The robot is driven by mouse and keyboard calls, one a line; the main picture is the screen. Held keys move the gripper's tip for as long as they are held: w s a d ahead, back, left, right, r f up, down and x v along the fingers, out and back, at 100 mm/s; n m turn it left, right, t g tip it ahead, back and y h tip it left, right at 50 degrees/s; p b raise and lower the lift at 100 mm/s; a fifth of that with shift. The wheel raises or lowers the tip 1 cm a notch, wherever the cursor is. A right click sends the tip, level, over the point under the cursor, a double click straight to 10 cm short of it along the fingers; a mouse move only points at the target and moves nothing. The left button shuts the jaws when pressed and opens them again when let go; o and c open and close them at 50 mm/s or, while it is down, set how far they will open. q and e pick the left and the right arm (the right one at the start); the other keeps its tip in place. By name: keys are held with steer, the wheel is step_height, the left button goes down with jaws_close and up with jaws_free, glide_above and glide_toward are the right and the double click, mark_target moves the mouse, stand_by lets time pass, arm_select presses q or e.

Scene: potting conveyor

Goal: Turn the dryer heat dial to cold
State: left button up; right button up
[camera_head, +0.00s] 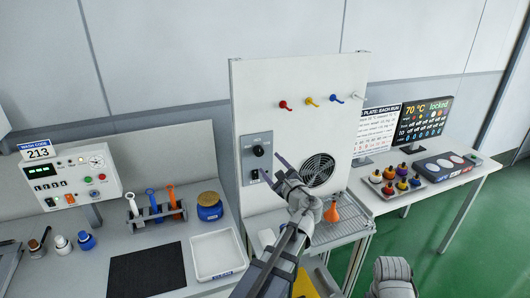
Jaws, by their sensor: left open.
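A black round dial (258,151) sits on a grey control plate (246,139) on the left part of the white upright panel (300,80). A small black switch (254,174) is below it on the same plate. The labels around the dial are too small to read, so I cannot tell its setting. My left gripper (271,166) is open and empty, just to the lower right of the dial in the picture. Its fingers point up and left toward the plate. I cannot tell whether they touch it. My right arm shows only in part at the bottom right, its gripper out of view.
An orange funnel (332,212) stands on a wire rack (350,228). A white tray (215,255) and blue jar (209,207) are at left. Screens stand on the right table.

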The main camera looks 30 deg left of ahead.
mark_target(260, 153)
arm_select(q)
steer(key=shift+x, duration=3.9)
steer(key=shift+f, duration=0.1)
steer(key=shift+s, duration=0.1)
jaws_close()
